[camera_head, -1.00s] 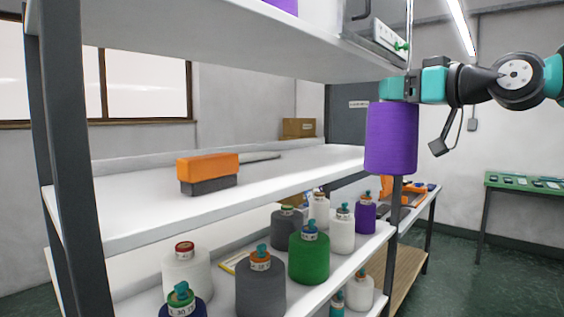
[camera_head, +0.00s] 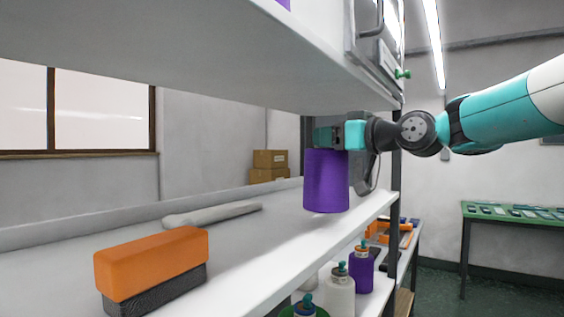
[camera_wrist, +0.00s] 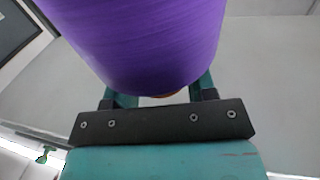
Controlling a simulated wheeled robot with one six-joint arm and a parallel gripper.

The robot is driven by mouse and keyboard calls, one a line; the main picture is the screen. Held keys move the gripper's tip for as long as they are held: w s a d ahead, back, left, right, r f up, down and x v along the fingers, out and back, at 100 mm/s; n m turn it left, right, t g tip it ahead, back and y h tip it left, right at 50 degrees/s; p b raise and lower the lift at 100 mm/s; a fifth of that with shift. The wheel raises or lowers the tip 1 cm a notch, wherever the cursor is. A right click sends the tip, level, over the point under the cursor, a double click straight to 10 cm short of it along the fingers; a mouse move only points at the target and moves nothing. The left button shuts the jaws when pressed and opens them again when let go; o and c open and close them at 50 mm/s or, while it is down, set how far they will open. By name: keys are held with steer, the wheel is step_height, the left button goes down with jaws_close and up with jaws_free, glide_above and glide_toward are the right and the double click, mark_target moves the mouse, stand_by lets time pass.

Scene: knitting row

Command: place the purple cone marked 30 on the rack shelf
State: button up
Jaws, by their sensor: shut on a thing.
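A large purple cone (camera_head: 326,182) hangs upright from my gripper (camera_head: 325,136) in the head view. My gripper is shut on the cone's top end. The cone is over the white rack shelf (camera_head: 285,235), towards its right end, and its base looks a little above the surface. In the wrist view the purple cone (camera_wrist: 140,40) fills the upper middle, in front of the gripper (camera_wrist: 160,100). The fingertips are mostly hidden behind the cone there. The mark on the cone cannot be seen.
An orange and dark grey brush-like block (camera_head: 150,265) lies on the shelf at the front left. A pale grey rod-like tool (camera_head: 212,214) lies behind it. The upper shelf (camera_head: 200,50) hangs close above my arm. Several cones, one purple (camera_head: 361,272), stand on the shelf below.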

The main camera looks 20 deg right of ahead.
steer(key=w+a+f+p, duration=0.3)
steer(key=w+a+p, duration=0.2)
steer(key=w, duration=0.6)
steer(key=shift+f+p, duration=0.2)
steer(key=shift+p, duration=0.25)
steer(key=shift+f, duration=0.2)
steer(key=o, duration=1.4)
steer(key=shift+r, duration=0.1)
